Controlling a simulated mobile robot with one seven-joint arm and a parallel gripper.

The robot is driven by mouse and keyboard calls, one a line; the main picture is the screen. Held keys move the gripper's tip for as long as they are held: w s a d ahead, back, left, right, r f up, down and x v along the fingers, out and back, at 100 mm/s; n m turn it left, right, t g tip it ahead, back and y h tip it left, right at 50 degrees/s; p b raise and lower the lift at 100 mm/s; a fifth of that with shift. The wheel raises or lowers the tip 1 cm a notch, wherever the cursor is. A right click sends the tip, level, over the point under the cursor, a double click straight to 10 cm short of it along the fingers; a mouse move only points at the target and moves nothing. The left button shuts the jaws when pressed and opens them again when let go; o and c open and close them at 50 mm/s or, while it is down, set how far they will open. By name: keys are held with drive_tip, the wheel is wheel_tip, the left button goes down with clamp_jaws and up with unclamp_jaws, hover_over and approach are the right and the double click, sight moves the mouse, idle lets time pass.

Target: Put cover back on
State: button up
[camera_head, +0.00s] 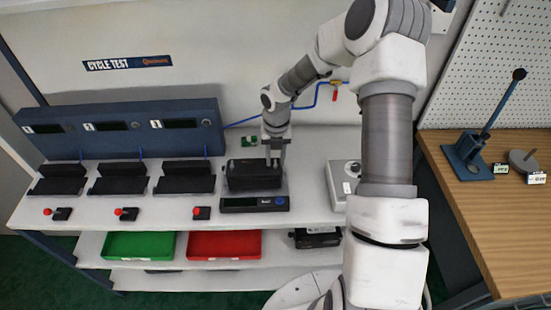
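My gripper (274,163) points down at the right part of the top of a dark, box-shaped unit (248,178) on the white bench. Its fingertips are at or just above the unit's top; I cannot tell whether they hold anything. The dark unit looks like the valve positioner, but I cannot make out whether its upper part is a separate cover. It stands behind or on a low black device with a display, like a scale (254,204). No separate cover lying loose can be made out.
Several black cradles (124,178) stand left, before a blue test panel (118,129), with red buttons (128,213) in front. A grey box (343,182) sits right. Green (139,246) and red (223,245) trays and another dark unit (317,238) lie on the shelf below.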

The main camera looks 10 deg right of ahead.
wheel_tip(320, 180, up, 12)
idle(0.4)
drive_tip(key=shift+d, duration=0.1)
drive_tip(key=s+d+r+m+t+h+b, duration=0.1)
drive_tip(key=s+d+r+m, duration=0.1)
drive_tip(key=s+r+m, duration=0.7)
drive_tip(key=s+d+r+m+t+h, duration=0.15)
drive_tip(key=s+r+m, duration=0.25)
drive_tip(key=s+m, duration=0.5)
drive_tip(key=s+a+r+m+t+y, duration=0.2)
drive_tip(key=s+r+m, duration=0.4)
drive_tip(key=m, duration=0.9)
drive_tip(key=shift+s+a+m+t, duration=0.5)
drive_tip(key=shift+s+a, duration=0.35)
drive_tip(key=shift+s, duration=0.35)
